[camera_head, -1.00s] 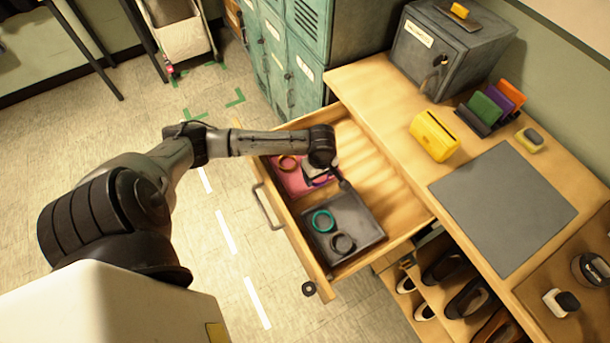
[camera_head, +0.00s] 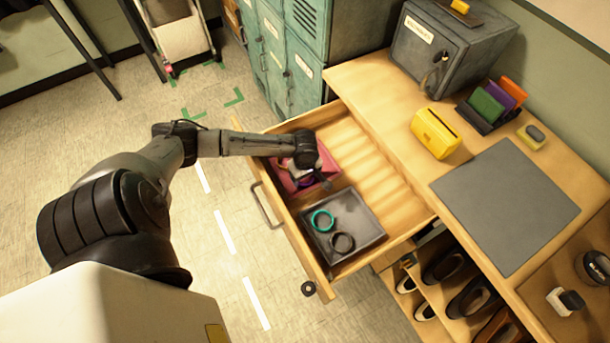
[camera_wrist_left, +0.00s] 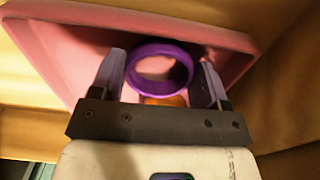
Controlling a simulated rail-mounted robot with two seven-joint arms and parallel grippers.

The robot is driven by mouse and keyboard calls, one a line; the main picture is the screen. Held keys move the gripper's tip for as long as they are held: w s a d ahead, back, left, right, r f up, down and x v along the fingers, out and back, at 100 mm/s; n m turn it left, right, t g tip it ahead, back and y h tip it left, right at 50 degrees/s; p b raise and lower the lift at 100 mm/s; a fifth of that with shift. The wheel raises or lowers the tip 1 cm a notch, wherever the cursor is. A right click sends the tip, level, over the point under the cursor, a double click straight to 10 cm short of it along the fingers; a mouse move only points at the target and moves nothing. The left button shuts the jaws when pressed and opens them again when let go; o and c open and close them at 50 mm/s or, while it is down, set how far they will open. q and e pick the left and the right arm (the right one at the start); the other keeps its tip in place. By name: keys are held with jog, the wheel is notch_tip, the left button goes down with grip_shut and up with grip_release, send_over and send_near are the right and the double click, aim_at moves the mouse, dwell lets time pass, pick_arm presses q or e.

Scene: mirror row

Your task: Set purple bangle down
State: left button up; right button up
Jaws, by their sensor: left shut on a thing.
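My left gripper (camera_head: 304,181) is over the pink tray (camera_head: 328,166) in the open drawer. In the left wrist view its fingers (camera_wrist_left: 161,68) are shut on the purple bangle (camera_wrist_left: 160,47), one on each side. The bangle is within the outline of the pink tray (camera_wrist_left: 65,48); I cannot tell whether it touches the floor of the tray. An orange-brown thing (camera_wrist_left: 165,100) shows just below the bangle, mostly hidden. In the head view the gripper hides most of the bangle. My right gripper is not in view.
A dark grey tray (camera_head: 362,222) beside the pink one holds a teal bangle (camera_head: 315,215) and a black bangle (camera_head: 341,250). The drawer's far right side (camera_head: 385,185) is bare. The counter with a grey mat (camera_head: 505,205) and yellow box (camera_head: 436,134) stands right of the drawer.

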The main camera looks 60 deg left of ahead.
pick_arm(q)
jog(key=o, duration=0.9)
jog(key=shift+f, duration=0.1)
jog(key=shift+r, duration=0.25)
notch_tip(320, 180, up, 12)
jog(key=shift+f+p, duration=0.1)
jog(key=shift+p, duration=0.95)
